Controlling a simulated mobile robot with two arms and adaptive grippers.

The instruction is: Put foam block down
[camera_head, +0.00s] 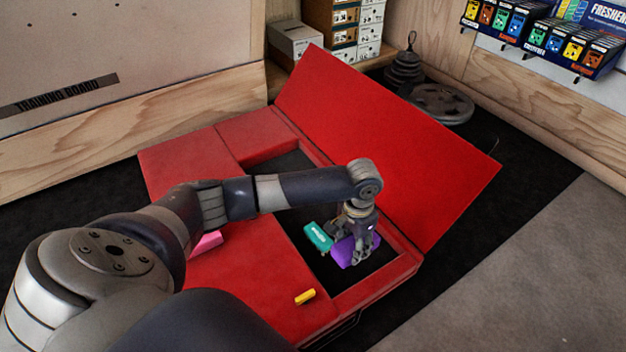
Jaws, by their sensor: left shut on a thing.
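A purple foam block (343,251) is between the fingers of my left gripper (357,254), which points down and is shut on it. They are at the near right end of the dark opening in a red padded box (245,275). I cannot tell whether the block touches the floor of the opening. A teal block (318,236) lies just left of the purple block, inside the opening. My gripper hides part of the purple block. My right gripper is not in view.
The red lid (385,145) stands open and tilted behind the opening. A yellow piece (305,296) and a pink block (206,242), partly hidden by my arm, lie on the red top. Weight plates (441,103) and cardboard boxes (296,40) are at the back.

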